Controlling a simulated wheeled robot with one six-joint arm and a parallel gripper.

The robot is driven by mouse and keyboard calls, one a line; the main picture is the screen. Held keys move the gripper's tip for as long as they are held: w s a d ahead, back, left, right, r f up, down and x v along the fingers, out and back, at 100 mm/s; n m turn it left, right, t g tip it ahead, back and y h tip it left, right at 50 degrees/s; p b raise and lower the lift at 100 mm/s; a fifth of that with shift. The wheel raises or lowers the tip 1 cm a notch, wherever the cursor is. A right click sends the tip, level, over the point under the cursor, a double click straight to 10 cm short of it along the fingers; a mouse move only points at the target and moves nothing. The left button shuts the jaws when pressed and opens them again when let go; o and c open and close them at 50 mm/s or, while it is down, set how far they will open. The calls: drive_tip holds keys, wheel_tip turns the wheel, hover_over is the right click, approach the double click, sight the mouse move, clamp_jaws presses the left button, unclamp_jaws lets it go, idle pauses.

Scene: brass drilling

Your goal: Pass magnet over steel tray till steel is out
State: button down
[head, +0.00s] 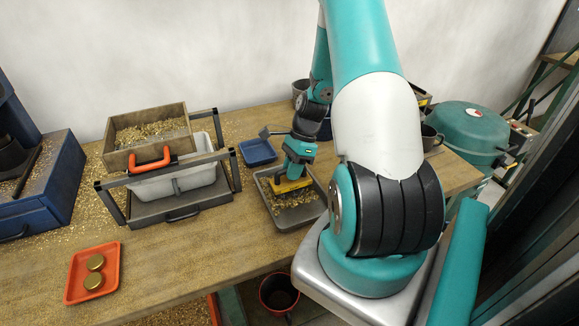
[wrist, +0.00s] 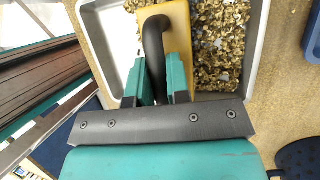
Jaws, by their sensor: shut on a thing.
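The steel tray (head: 291,218) is a shallow grey metal tray on the bench, left of my arm. Brass-coloured chips (wrist: 221,40) cover much of its floor in the wrist view. The magnet (head: 292,184) is a yellow block with a black handle, also seen in the wrist view (wrist: 176,22). My gripper (wrist: 160,72) is shut on the magnet's black handle. The magnet is over or in the tray; I cannot tell whether it touches the chips. Its underside is hidden, so any steel on it does not show.
A small blue tray (head: 258,151) lies just behind the steel tray. A wooden sieve box (head: 150,133) with chips sits on a frame over a white bin (head: 180,182) to the left. An orange tray (head: 79,262) holds two brass discs.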

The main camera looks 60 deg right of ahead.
drive_tip(key=shift+s+a+p, duration=0.15)
drive_tip(key=shift+s+a, duration=0.55)
drive_tip(key=shift+s, duration=0.4)
drive_tip(key=shift+s+a+p, duration=0.1)
drive_tip(key=shift+s+a, duration=0.55)
drive_tip(key=shift+s, duration=0.5)
drive_tip(key=shift+s+a+p, duration=0.15)
drive_tip(key=shift+s+a, duration=0.55)
drive_tip(key=shift+s, duration=0.4)
wheel_tip(320, 180, up, 7)
drive_tip(key=p, duration=0.6)
drive_tip(key=shift+f, duration=0.2)
